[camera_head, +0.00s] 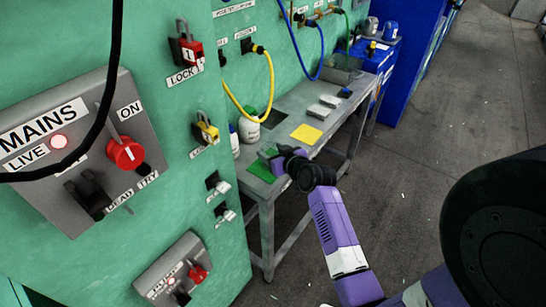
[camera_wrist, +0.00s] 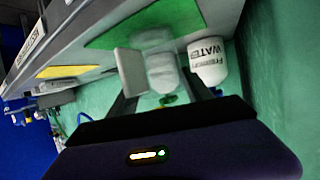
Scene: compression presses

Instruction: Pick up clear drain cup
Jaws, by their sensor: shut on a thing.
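The clear drain cup (camera_wrist: 162,72) shows as a pale, see-through shape between the fingers of my gripper (camera_wrist: 163,78) in the wrist view. My gripper is shut on it, at the green mat (camera_wrist: 150,20). In the head view my gripper (camera_head: 272,158) is over the near end of the bench, at the green mat (camera_head: 260,171). The cup cannot be made out clearly there, as my gripper and wrist cover that spot. Whether the cup still touches the mat cannot be told.
A white water bottle (camera_wrist: 207,62) stands close beside the cup. In the head view, a white bottle with a green cap (camera_head: 249,128) stands by the green wall. A yellow mat (camera_head: 306,134) and grey blocks (camera_head: 323,109) lie farther along the bench (camera_head: 293,100). Open floor is to the right.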

